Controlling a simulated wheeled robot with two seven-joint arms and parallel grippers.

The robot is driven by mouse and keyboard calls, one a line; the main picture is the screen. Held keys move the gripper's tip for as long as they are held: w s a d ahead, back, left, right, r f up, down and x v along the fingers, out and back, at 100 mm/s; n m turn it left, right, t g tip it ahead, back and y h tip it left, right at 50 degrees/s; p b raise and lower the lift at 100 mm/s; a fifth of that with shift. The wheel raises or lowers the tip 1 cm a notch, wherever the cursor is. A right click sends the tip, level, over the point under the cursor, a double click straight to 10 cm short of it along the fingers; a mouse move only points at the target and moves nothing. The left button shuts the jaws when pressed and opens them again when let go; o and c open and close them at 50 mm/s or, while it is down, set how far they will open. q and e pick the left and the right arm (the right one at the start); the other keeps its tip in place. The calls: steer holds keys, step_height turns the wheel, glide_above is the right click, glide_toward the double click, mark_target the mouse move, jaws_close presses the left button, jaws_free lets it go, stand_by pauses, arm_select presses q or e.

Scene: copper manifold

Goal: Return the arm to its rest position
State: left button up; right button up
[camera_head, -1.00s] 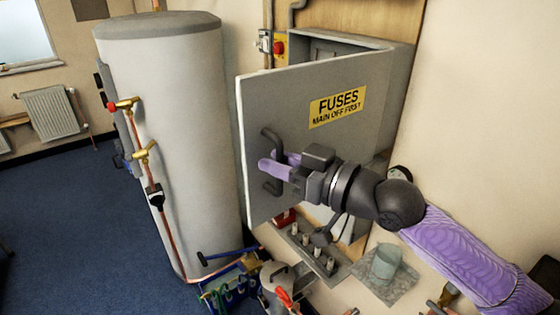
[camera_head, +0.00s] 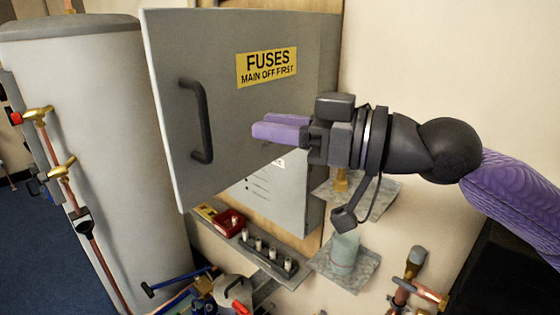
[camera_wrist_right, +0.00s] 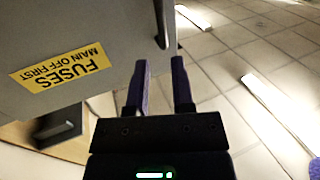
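My right gripper (camera_head: 262,131) is open and empty, with its two purple fingers apart in the wrist view (camera_wrist_right: 158,72). It is in front of the grey fuse box door (camera_head: 225,125), to the right of the black handle (camera_head: 203,120) and clear of it. The door stands swung out from its box (camera_head: 285,205) and bears a yellow FUSES label (camera_head: 266,67). In the wrist view the handle (camera_wrist_right: 161,22) lies beyond the fingertips and the door (camera_wrist_right: 75,35) is at the left. My left gripper is not in view.
A grey cylinder tank (camera_head: 110,120) with copper pipes (camera_head: 97,250) stands at the left. Below are a red bin (camera_head: 230,222), a rack of pale pegs (camera_head: 268,256), and a translucent cup (camera_head: 344,250) on a shelf. Bare wall lies at the right.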

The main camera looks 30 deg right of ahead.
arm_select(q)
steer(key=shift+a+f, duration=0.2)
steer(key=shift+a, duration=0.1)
